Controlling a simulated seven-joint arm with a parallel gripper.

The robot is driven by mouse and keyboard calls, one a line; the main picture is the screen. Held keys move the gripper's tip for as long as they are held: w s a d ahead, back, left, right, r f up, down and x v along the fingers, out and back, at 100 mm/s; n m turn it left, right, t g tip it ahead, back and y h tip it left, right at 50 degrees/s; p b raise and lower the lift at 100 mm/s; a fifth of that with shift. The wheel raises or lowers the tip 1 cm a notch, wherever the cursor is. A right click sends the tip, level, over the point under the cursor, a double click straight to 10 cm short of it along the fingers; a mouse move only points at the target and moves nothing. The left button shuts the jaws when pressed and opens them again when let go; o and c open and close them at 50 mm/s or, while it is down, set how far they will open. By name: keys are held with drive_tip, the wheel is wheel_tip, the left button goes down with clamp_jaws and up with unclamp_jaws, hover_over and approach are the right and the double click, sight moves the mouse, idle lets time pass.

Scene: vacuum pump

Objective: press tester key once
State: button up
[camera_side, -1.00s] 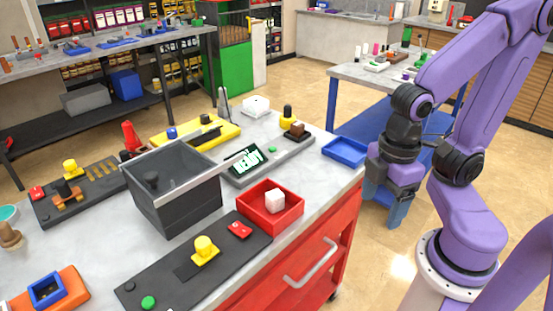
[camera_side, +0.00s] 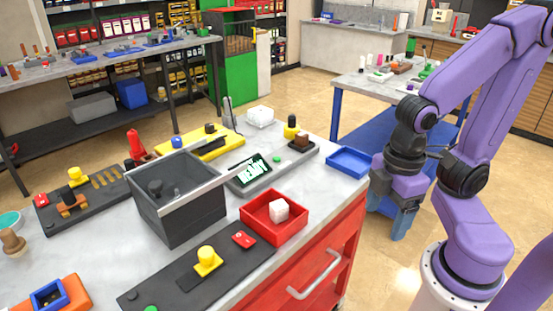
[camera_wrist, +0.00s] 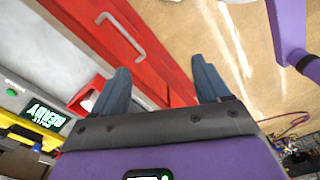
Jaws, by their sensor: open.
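The tester (camera_side: 285,163) is a low grey unit on the bench. Its dark display (camera_side: 251,171) shows bright green lettering. In the wrist view the display (camera_wrist: 43,115) reads READY, and a small round green key (camera_wrist: 11,92) sits on the grey surface near it. A dark block with a brown part (camera_side: 302,142) is at the tester's far end. My gripper (camera_side: 389,224) hangs fingers down, off the bench's right side, well apart from the tester. In the wrist view the gripper (camera_wrist: 160,68) has its two blue fingers spread with nothing between them.
A red tray (camera_side: 254,222) with a white cube (camera_side: 279,210), a blue tray (camera_side: 348,173) and an open grey bin (camera_side: 186,231) stand around the tester. A black panel (camera_side: 220,275) lies in front. The bench's red drawer front has a protruding handle (camera_side: 315,274).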

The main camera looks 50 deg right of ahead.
clamp_jaws()
idle(1.5)
